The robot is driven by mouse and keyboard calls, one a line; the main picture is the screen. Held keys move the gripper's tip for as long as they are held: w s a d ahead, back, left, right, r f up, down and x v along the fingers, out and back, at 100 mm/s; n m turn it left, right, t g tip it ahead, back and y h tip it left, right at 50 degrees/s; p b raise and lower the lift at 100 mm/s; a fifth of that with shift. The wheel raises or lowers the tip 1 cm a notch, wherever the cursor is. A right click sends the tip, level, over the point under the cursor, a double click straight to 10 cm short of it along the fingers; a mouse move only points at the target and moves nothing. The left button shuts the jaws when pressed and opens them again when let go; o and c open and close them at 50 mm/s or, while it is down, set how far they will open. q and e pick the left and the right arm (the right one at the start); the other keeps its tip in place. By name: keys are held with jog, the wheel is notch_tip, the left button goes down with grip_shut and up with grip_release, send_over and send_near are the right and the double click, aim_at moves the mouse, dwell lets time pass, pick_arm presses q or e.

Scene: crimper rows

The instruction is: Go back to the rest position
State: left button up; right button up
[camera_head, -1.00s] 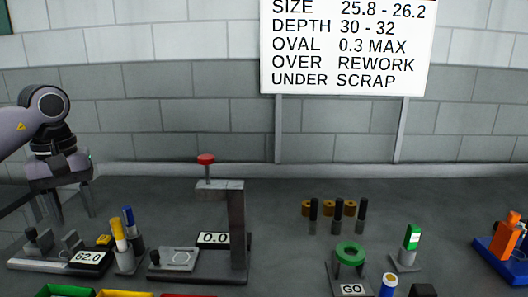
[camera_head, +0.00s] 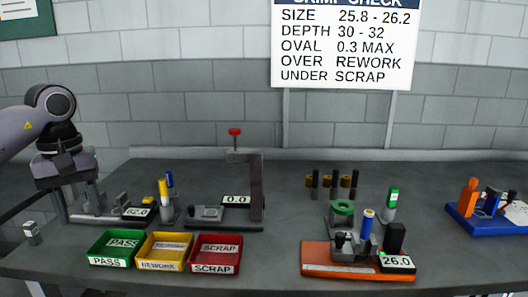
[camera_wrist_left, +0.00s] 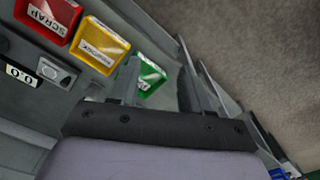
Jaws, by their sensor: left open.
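My left gripper (camera_head: 77,205) is at the left of the bench (camera_head: 200,265) in the head view, fingers pointing down with an empty gap between them. It overlaps the left end of the gauge reading 62.0 (camera_head: 137,212); I cannot tell whether it touches anything. In the left wrist view the two fingers of the gripper (camera_wrist_left: 158,82) stand apart, with the green PASS tray (camera_wrist_left: 150,78) showing behind them. My right gripper is not in view.
Green PASS (camera_head: 112,263), yellow REWORK (camera_head: 158,266) and red SCRAP (camera_head: 214,269) trays stand at the front. A press reading 0.0 (camera_head: 257,190) stands behind. An orange-based gauge reading 26.0 (camera_head: 330,270) is at front right. A small grey block (camera_head: 31,231) is at left.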

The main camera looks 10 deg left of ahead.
pick_arm(q)
jog(key=w+d+f+h, duration=0.1)
jog(key=d+f+h, duration=0.55)
jog(key=d, duration=0.65)
jog(key=s+d+f+n+t+h, duration=0.25)
jog(key=d+n+h, duration=0.45)
jog(key=d+n, duration=0.4)
jog(key=s+d+f+n+t+h, duration=0.2)
jog(key=d+f+n+t+h, duration=0.3)
jog(key=d+n, duration=0.6)
jog(key=s+a+f+n+t+y, duration=0.1)
jog(key=a+f+n+t+y, duration=0.35)
jog(key=n, duration=0.85)
jog(key=a+f+n+t+y, duration=0.4)
jog(key=f+n+t+y, duration=0.15)
jog(key=n, duration=0.75)
jog(key=s+a+f+n+g+y, duration=0.3)
jog(key=s+f+n, duration=0.4)
jog(key=s+a+f+n+g+y, duration=0.3)
jog(key=s+f+n+g, duration=0.1)
jog(key=s+f+n, duration=0.3)
jog(key=shift+f, duration=0.65)
